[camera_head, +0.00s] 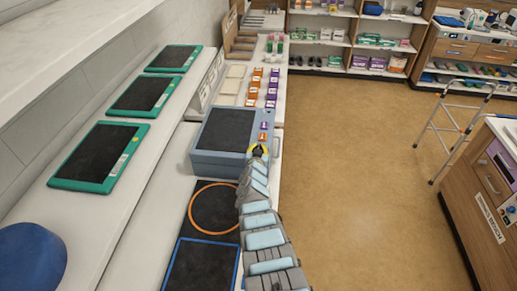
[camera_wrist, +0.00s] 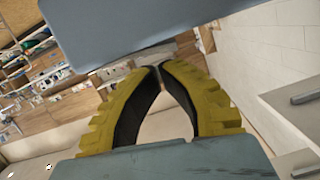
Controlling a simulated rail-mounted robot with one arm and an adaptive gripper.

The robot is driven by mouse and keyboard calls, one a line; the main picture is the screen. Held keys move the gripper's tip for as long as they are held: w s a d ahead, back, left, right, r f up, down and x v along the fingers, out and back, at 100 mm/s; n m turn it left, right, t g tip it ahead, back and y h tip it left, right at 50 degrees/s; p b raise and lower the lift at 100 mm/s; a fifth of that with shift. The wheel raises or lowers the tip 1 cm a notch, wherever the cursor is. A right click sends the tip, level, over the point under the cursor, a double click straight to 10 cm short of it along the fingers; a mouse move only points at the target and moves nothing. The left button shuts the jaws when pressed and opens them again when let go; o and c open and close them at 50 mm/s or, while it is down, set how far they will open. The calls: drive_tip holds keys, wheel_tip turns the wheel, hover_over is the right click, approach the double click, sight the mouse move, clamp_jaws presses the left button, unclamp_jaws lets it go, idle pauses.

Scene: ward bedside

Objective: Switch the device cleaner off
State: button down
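The device cleaner appears to be the grey-blue box (camera_head: 210,158) with a dark top panel, on the counter in the head view. Small orange marked controls (camera_head: 263,137) sit on the right strip of its top. I cannot tell their on or off position. My gripper (camera_head: 259,150) is at the box's near right corner, close to the controls; contact cannot be told. In the wrist view, my gripper (camera_wrist: 159,68) has yellow fingers with black pads whose tips come together, with nothing between them. A grey-blue surface (camera_wrist: 130,25), probably the box, fills the top of that view.
Green-framed tablets (camera_head: 98,157) lie on the ledge at left. A mat with an orange ring (camera_head: 196,209) and a blue-edged dark pad (camera_head: 200,268) lie nearer on the counter. Orange and purple tiles (camera_head: 254,84) lie beyond the box. Open floor (camera_head: 350,170) is at right.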

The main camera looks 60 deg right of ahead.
drive_tip(key=shift+f, duration=0.15)
drive_tip(key=shift+w+a+f+b, duration=0.1)
drive_tip(key=shift+w+f+b, duration=0.05)
drive_tip(key=shift+b, duration=0.3)
drive_tip(key=shift+w+f+n+b, duration=0.1)
drive_tip(key=shift+f+n+b, duration=0.3)
drive_tip(key=shift+n+b, duration=0.5)
drive_tip(key=shift+g, duration=0.4)
drive_tip(key=shift+w+r+p, duration=0.2)
drive_tip(key=shift+r+p, duration=1.5)
drive_tip(key=shift+r, duration=0.9)
drive_tip(key=shift+s+a+f+p, duration=0.1)
drive_tip(key=shift+s+a+p, duration=0.1)
drive_tip(key=shift+a+p, duration=0.4)
drive_tip(key=shift+s+a+r+p, duration=0.2)
drive_tip(key=shift+s+a+p, duration=0.05)
drive_tip(key=shift+a+p, duration=0.4)
drive_tip(key=p+v, duration=0.2)
drive_tip(key=v, duration=0.5)
drive_tip(key=shift+a+f, duration=0.2)
drive_tip(key=shift+f, duration=0.05)
